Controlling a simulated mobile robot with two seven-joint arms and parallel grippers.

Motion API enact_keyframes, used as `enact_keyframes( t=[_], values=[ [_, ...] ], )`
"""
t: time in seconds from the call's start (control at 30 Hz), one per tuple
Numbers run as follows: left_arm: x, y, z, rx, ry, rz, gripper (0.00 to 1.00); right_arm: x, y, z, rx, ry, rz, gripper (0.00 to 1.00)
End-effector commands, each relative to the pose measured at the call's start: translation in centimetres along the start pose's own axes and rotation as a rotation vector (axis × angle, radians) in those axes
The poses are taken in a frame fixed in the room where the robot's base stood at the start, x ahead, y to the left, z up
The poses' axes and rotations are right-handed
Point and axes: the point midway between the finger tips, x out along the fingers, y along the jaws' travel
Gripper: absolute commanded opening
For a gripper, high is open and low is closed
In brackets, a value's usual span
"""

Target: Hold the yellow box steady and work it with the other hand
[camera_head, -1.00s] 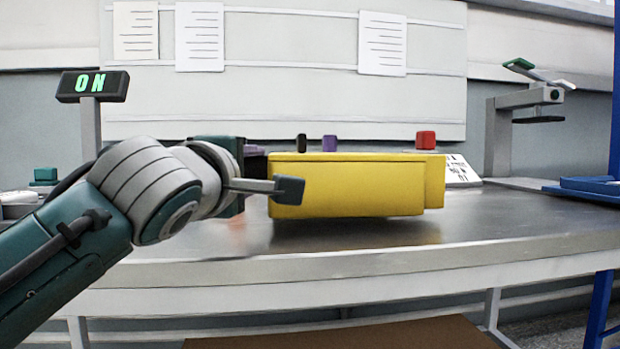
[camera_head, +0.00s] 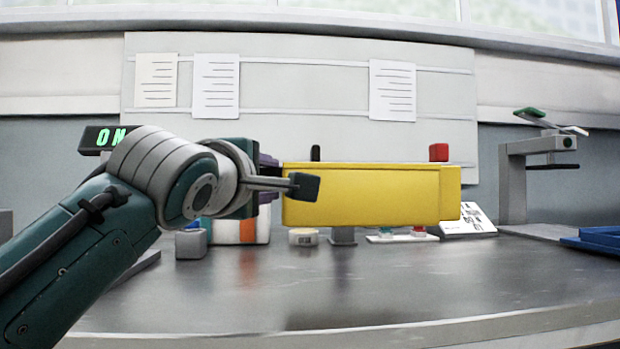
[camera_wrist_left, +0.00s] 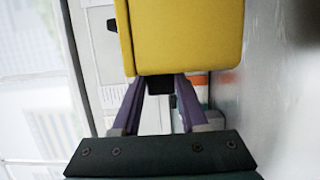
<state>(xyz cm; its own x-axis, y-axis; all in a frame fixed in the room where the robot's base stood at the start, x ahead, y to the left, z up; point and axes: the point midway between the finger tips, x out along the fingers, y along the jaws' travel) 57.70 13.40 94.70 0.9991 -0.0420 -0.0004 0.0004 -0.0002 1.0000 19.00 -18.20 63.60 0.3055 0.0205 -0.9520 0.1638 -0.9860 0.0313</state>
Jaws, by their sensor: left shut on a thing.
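The yellow box (camera_head: 370,195) is held level above the bench in the head view. A black lever or peg (camera_head: 315,153) and a red block (camera_head: 439,152) stick up at its top. My left gripper (camera_head: 277,172) is at the box's left end. In the left wrist view, its purple fingers (camera_wrist_left: 160,87) are shut on a dark tab at the end of the yellow box (camera_wrist_left: 185,35). The black peg (camera_wrist_left: 112,25) also shows there at the box's side. The display sign (camera_head: 100,139) reads ON, partly hidden by my arm. My right gripper is out of view.
Below and behind the box stand a grey block (camera_head: 343,237), a small round pale item (camera_head: 303,237) and a white-and-orange container (camera_head: 240,232). A lettered card (camera_head: 470,222), a grey stand (camera_head: 515,185) and a blue tray (camera_head: 598,240) are at right. The front bench is clear.

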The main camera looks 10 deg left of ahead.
Motion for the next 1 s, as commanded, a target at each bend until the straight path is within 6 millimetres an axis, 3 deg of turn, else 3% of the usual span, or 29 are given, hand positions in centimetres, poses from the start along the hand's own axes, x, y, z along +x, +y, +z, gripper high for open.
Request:
enact_keyframes(
  t=[0.7, 1.0],
  values=[
    [0.0, -6.4, 0.1, -0.004, -0.001, 0.005, 0.00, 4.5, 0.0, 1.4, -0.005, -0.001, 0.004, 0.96],
    [0.1, -7.5, 0.1, -0.005, -0.001, 0.006, 0.00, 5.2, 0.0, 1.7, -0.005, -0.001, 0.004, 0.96]
  ],
)
